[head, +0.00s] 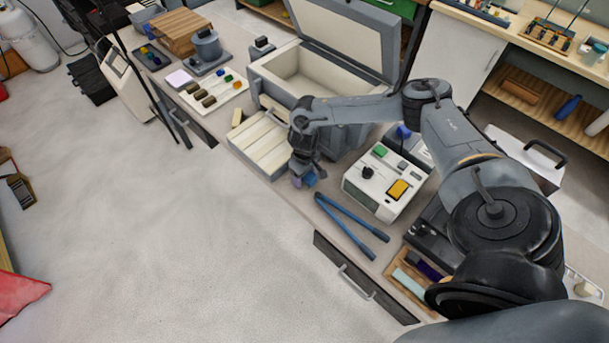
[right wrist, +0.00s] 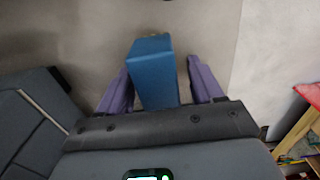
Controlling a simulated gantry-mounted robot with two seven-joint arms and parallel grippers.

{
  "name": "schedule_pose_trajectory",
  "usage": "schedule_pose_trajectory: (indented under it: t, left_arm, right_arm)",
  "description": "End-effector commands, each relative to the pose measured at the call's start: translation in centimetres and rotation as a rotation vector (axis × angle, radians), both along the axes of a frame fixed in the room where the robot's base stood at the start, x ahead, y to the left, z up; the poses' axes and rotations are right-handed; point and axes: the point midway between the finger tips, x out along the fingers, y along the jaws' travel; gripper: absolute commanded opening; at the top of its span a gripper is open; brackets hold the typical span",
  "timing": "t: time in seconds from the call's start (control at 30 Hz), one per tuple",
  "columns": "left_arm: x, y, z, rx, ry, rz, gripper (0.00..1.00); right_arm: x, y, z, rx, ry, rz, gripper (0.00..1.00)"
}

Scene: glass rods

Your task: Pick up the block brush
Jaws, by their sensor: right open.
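A blue block (right wrist: 153,72), which looks like the block brush, stands between the two purple fingers of my right gripper (right wrist: 160,80) in the right wrist view. The fingers are open, with a gap between the block and the right-hand finger; the left-hand finger is close to its other side. I cannot tell whether that one touches. In the head view my right gripper (head: 302,181) is low at the front edge of the bench, beside a small patch of the blue block (head: 310,178). The gripper hides most of the block there. My left gripper is out of view.
Blue-handled long tool (head: 350,218) lies just right of the gripper. A white instrument box (head: 385,186) with a yellow button stands behind it. A slatted cream tray (head: 262,148) lies to the left, before an open grey chest (head: 318,85).

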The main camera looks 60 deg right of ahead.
Motion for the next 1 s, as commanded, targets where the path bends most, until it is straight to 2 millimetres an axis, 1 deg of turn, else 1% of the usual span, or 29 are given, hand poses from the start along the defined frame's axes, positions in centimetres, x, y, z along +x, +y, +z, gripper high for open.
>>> schedule_pose_trajectory:
  t: [0.1, 0.13, 0.4, 0.5, 0.77, 0.87, 1.0]
  left_arm:
    - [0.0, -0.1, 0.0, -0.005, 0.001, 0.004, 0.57]
    - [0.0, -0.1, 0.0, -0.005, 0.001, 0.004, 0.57]
    - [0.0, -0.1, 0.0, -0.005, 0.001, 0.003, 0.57]
    - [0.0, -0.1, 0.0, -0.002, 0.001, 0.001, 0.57]
    - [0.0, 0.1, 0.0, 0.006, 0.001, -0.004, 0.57]
    - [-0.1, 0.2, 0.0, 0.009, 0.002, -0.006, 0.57]
    - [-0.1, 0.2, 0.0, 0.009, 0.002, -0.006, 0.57]
  right_arm:
    - [0.0, 0.0, 0.0, 0.0, 0.0, 0.0, 0.66]
    - [0.0, 0.0, 0.0, 0.0, 0.0, 0.0, 0.64]
    - [0.0, 0.0, 0.0, 0.0, 0.001, 0.0, 0.23]
    - [0.0, 0.0, 0.0, 0.0, 0.001, 0.0, 0.09]
    - [0.0, 0.0, 0.2, 0.0, 0.0, 0.0, 0.09]
    - [0.0, -0.1, 0.9, 0.0, 0.0, -0.001, 0.09]
    - [0.0, -0.1, 2.8, -0.001, -0.002, 0.0, 0.09]
